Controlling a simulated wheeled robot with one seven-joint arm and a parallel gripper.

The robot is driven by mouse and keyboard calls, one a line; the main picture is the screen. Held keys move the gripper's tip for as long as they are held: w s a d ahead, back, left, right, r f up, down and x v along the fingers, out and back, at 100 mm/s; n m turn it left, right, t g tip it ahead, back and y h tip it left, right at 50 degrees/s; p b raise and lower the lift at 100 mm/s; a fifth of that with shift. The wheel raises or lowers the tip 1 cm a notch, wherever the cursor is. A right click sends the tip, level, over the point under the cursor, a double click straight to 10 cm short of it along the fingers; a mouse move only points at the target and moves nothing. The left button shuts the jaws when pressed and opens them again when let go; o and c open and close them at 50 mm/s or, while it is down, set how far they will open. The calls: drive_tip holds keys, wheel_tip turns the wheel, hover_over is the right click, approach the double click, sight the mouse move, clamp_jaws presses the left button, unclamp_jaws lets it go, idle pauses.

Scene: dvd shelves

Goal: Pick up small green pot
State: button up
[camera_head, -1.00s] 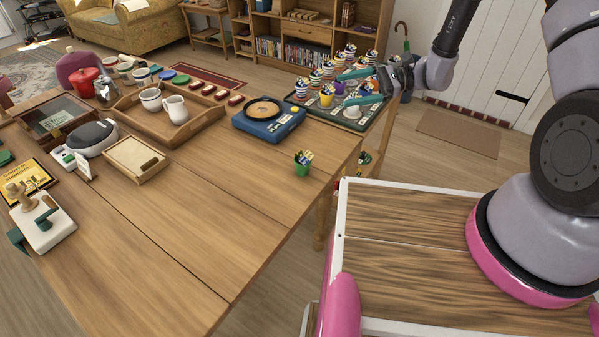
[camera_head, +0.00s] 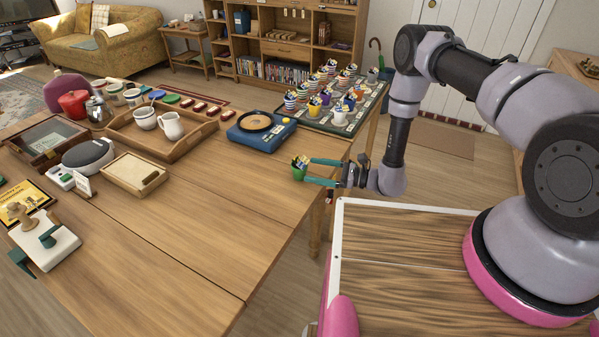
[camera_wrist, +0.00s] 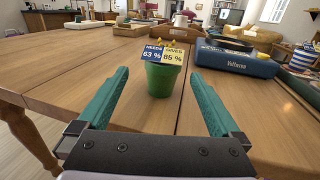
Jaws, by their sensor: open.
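The small green pot (camera_head: 299,173) stands upright near the right edge of the wooden table (camera_head: 190,215). Small blue and cream cards reading "NEEDS 63 %" and "GIVES 85 %" stick out of its top in the wrist view, where the pot (camera_wrist: 161,80) is centred ahead. My gripper (camera_head: 308,171) is at the table's right edge, level with the pot. Its two teal fingers are spread wide and empty. In the wrist view the gripper (camera_wrist: 159,84) has one finger to each side of the pot, with clear gaps; whether the tips reach past it is hard to tell.
A tray with several striped cups (camera_head: 330,105) is at the back right. A wooden tray (camera_head: 205,134) lies farther left. The table's front middle is clear.

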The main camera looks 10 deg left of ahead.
sight(300, 164)
drive_tip(key=shift+w+a+r, duration=0.1)
drive_tip(key=shift+w+a, duration=0.05)
drive_tip(key=shift+a, duration=0.8)
drive_tip(key=shift+w+a, duration=0.2)
drive_tip(key=shift+a, duration=0.7)
drive_tip(key=shift+w+a+r, duration=0.1)
drive_tip(key=shift+w+a, duration=0.05)
drive_tip(key=shift+a, duration=0.8)
drive_tip(key=c, duration=1.6)
